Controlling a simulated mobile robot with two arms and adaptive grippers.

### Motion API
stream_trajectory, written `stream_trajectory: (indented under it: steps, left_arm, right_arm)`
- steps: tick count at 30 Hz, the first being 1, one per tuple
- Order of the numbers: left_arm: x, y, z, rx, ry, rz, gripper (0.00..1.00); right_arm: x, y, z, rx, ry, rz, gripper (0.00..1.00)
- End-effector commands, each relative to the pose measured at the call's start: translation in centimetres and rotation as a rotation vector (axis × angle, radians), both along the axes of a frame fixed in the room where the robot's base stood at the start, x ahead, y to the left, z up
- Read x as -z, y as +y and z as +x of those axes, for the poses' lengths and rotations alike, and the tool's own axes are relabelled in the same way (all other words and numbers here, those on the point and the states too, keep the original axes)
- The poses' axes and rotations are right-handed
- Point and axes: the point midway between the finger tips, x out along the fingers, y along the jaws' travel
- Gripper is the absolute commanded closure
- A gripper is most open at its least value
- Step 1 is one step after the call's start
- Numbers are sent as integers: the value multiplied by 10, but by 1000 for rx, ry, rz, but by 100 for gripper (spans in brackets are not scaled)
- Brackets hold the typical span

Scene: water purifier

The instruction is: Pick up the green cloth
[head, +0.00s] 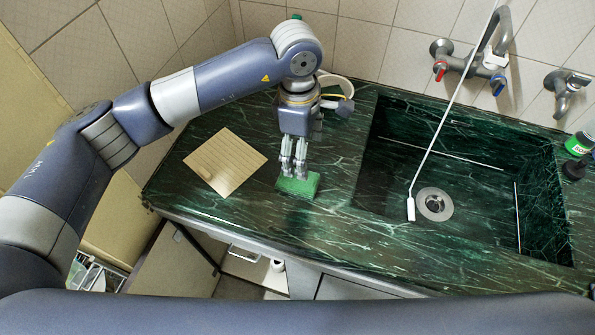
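The green cloth (299,186) is a small block-like green piece on the dark green marbled countertop, left of the sink. My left gripper (294,172) points down right over its back edge, with the fingertips at or just above the cloth. The fingers are fairly close together. Whether they grip the cloth or only hover over it I cannot tell. The fingers hide part of the cloth's back side. My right gripper is not in view.
A light wooden board (225,162) lies left of the cloth. The sink basin (390,190) with a drain (434,204) and a thin white hose (450,110) is to the right. A tap (490,62) is on the tiled wall. A green bottle (579,143) stands far right.

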Motion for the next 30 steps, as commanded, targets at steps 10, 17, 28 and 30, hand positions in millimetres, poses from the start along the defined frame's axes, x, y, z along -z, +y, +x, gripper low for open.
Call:
stream_trajectory:
  steps: [10,17,28,30]
  left_arm:
    - [36,15,7,-1,-23,66,22]
    - [55,14,6,0,-22,65,22]
    - [102,13,2,0,-23,64,22]
    - [105,12,2,1,-25,62,22]
  right_arm:
    - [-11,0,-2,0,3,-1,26]
    - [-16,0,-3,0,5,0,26]
    - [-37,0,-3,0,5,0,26]
    - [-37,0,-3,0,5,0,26]
